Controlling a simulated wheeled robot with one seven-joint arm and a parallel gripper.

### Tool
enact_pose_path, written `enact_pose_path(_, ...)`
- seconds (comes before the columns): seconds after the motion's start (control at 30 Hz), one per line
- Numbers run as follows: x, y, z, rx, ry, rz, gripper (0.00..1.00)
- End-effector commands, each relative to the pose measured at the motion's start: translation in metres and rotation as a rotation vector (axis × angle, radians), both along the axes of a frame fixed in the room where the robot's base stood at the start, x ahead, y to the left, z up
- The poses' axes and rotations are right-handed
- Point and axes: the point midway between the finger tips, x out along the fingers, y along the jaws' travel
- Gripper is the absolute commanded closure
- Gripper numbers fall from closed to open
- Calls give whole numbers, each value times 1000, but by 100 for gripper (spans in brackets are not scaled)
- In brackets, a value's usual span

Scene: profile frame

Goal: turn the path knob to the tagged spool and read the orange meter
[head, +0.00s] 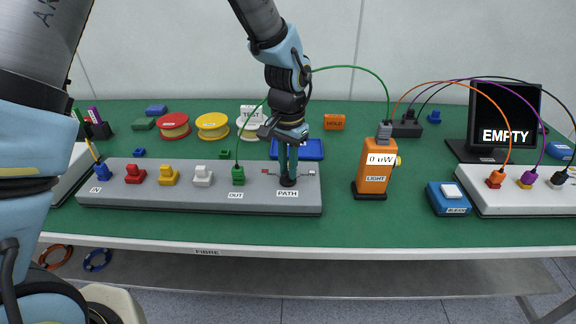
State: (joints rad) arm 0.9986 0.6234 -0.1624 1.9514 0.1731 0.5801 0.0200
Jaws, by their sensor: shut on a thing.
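The path knob (288,182) is a dark knob above the PATH label on the long grey panel (140,198). My gripper (288,176) points straight down over it, shut on the knob, hiding its upper part and its pointer direction. A red mark shows on the panel just left of my fingers. The orange meter (377,180), labelled LIGHT, stands upright right of the panel and reads "0 uW".
Blue, red, yellow, white and green plugs line the panel; a green cable (345,67) arcs from the green plug (238,174) behind my arm to the meter. An orange HOLD block (334,122), a blue button box (449,198) and a monitor reading EMPTY (508,112) stand rightward.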

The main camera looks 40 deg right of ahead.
Motion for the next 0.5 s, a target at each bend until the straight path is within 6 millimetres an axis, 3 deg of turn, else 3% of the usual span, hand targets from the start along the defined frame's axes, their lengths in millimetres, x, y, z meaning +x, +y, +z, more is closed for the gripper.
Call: enact_pose_path(0.5, 0, 0, 1, -2, 0, -316, 100)
